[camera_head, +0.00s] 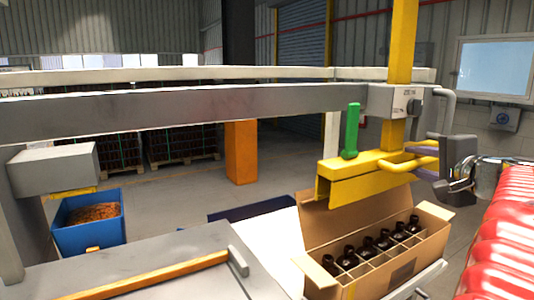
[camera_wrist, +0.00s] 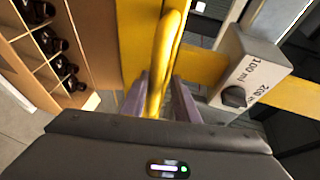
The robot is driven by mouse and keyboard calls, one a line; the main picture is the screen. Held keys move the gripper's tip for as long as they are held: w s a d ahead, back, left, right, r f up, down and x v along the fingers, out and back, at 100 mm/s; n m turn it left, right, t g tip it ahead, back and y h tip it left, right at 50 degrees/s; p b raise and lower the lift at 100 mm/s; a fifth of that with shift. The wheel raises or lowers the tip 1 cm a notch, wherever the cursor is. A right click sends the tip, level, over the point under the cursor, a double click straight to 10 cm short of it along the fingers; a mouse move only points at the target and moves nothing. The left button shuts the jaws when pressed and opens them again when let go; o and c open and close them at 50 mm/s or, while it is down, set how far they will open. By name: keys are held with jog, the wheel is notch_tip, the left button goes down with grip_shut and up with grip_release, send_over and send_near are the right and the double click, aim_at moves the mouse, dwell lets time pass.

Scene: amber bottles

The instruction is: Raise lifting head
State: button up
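The yellow lifting head (camera_head: 360,172) hangs on a yellow upright post (camera_head: 402,40). A green handle (camera_head: 351,131) stands on it. It sits just over the open cardboard box (camera_head: 402,270), which holds several dark amber bottles (camera_head: 383,240) in divider cells. A yellow loop handle (camera_head: 405,164) sticks out from the head's right side. My gripper (camera_head: 418,165) is at this loop, from the right. In the wrist view, my gripper's purple-grey fingers (camera_wrist: 160,90) lie on either side of the yellow bar (camera_wrist: 166,45). Whether both fingers press on it is unclear.
A grey box marked 100 ml and 200 ml (camera_wrist: 247,76) with a dark knob is close right of the fingers. A grey beam (camera_head: 200,112) crosses above the table. A blue bin (camera_head: 88,222) stands left. Red rounded shapes (camera_head: 505,225) are at the right edge.

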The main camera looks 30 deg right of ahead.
jog(key=shift+o, duration=0.6)
jog(key=shift+f, duration=0.1)
jog(key=shift+s, duration=0.15)
jog(key=shift+s, duration=0.25)
jog(key=v, duration=1.3)
jog(key=shift+w+a, duration=0.1)
